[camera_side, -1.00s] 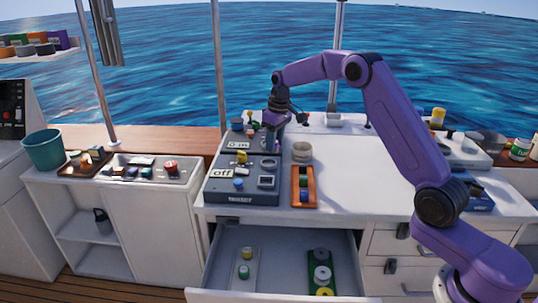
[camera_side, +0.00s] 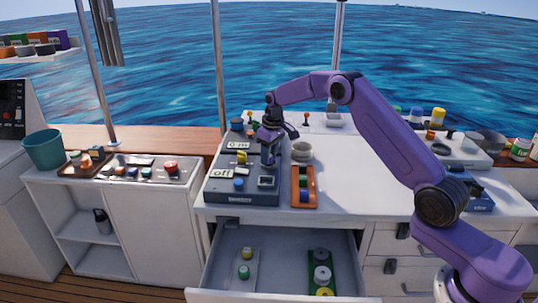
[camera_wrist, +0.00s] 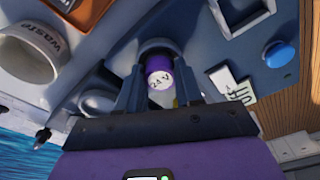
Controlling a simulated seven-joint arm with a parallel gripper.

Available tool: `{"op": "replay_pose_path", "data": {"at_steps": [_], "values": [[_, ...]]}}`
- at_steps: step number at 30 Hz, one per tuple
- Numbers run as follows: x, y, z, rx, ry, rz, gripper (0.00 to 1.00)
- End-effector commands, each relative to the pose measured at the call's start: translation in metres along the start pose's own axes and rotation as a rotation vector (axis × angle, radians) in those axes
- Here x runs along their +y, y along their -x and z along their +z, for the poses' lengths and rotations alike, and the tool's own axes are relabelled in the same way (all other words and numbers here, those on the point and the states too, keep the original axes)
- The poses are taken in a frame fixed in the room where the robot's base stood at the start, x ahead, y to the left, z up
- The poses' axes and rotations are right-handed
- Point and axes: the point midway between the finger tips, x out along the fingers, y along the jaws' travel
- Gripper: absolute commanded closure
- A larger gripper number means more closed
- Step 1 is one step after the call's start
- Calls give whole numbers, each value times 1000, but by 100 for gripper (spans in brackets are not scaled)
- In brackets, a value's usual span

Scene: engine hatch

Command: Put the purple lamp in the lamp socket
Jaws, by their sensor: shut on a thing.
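My gripper (camera_side: 268,161) is over the right part of the dark grey control panel (camera_side: 213,191). In the wrist view, my gripper (camera_wrist: 159,88) is shut on the purple lamp (camera_wrist: 158,72), whose pale end marked "24 V" faces the camera. A dark round rim (camera_wrist: 155,45) shows just beyond the lamp; I cannot tell whether this is the lamp socket or whether the lamp touches it. The lamp is too small to make out in the side view.
The panel has a blue button (camera_wrist: 281,54) and a yellow-topped switch (camera_side: 242,157). A round waste cup (camera_side: 302,151) and an orange tray (camera_side: 303,187) stand right of it. An open drawer (camera_side: 285,295) is below.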

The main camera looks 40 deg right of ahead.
Motion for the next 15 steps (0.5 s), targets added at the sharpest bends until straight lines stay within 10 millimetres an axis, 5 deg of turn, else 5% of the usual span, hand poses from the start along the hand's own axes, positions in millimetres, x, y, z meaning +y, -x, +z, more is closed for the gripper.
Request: {"op": "replay_pose_path", "data": {"at_steps": [2,3,5,15], "values": [[0,-2,0,-1,0,0,94],[0,-2,0,-1,0,0,61],[0,-2,0,-1,0,0,42],[0,0,0,0,0,0,39]]}}
